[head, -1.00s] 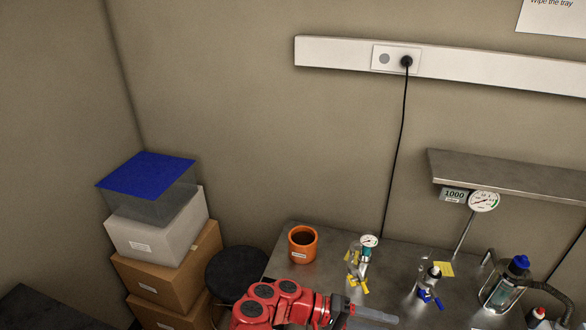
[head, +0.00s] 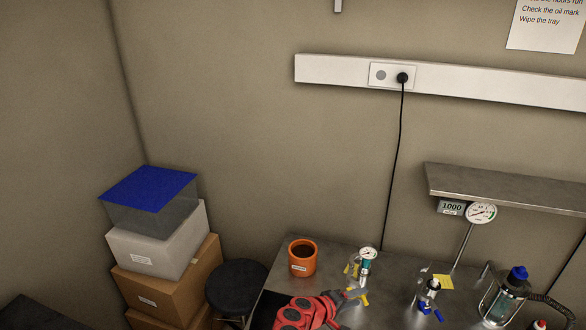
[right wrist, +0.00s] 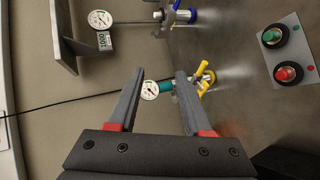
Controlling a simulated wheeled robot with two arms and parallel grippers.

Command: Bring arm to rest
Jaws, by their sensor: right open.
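My right arm, red and dark grey, comes in from the bottom of the head view. Its gripper (head: 350,297) is low, in front of the valve with the yellow handle (head: 365,272). In the right wrist view the two grey fingers (right wrist: 161,74) are wide apart with red pads at their bases, and nothing is held between them. The yellow-handled valve (right wrist: 201,80) and its round gauge (right wrist: 150,90) show beyond the fingertips; I cannot tell how far. My left gripper is not in view.
On the metal bench stand an orange mug (head: 302,258), a blue-handled valve (head: 430,300) and a blue-capped glass vessel (head: 508,292). A metal shelf (head: 500,187) juts from the wall. Stacked boxes (head: 165,248) and a black stool (head: 237,285) stand left. A plate with red and green buttons (right wrist: 287,55) shows.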

